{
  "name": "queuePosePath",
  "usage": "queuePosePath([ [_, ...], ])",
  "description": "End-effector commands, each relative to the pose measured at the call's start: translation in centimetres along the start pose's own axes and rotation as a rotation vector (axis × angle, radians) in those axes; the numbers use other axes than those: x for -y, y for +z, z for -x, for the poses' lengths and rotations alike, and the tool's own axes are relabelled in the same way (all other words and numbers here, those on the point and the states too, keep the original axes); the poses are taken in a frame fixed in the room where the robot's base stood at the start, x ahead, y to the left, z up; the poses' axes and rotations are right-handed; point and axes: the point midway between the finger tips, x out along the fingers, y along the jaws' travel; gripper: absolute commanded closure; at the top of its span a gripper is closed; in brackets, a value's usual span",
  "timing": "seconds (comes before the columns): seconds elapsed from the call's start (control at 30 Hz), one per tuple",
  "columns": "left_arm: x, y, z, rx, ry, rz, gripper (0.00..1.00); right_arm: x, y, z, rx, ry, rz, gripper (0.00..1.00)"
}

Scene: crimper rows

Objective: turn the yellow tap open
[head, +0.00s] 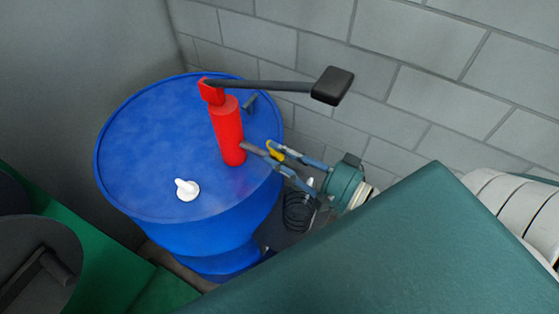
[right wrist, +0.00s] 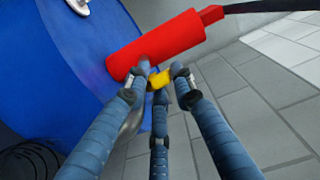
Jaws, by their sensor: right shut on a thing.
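The yellow tap (head: 276,154) is a small handle at the spout side of a red hand pump (head: 229,132) standing on a blue drum (head: 150,150). My right gripper (head: 273,158) reaches in from the right and is shut on the yellow tap. In the right wrist view the tap (right wrist: 160,80) shows between the fingertips, close to the red pump body (right wrist: 157,47). The fingers partly hide the tap and the spout. My left gripper is not in view.
The pump's grey lever with a black grip (head: 333,86) extends right above my right gripper. A white cap (head: 186,189) sits on the drum top. A dark coil (head: 298,212) lies beside the drum. A grey block wall (head: 420,45) stands behind.

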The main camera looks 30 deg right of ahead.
Motion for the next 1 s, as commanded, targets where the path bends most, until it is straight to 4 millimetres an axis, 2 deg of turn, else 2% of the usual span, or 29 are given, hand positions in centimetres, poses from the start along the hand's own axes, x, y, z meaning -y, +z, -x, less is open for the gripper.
queuePosePath([
  [0.03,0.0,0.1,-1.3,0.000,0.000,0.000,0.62,0.4,-0.3,-0.3,0.047,-0.022,0.014,1.00],
  [0.1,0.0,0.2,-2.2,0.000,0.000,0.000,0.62,0.4,-0.3,-0.4,0.108,-0.023,0.014,1.00],
  [0.5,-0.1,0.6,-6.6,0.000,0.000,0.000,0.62,0.5,-0.7,-0.5,0.376,-0.024,0.007,1.00],
  [0.7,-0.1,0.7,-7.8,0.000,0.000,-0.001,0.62,0.8,-0.9,-0.5,0.446,-0.024,0.001,1.00],
  [1.0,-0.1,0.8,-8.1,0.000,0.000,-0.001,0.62,1.1,-0.9,-0.5,0.478,-0.025,-0.004,1.00],
])
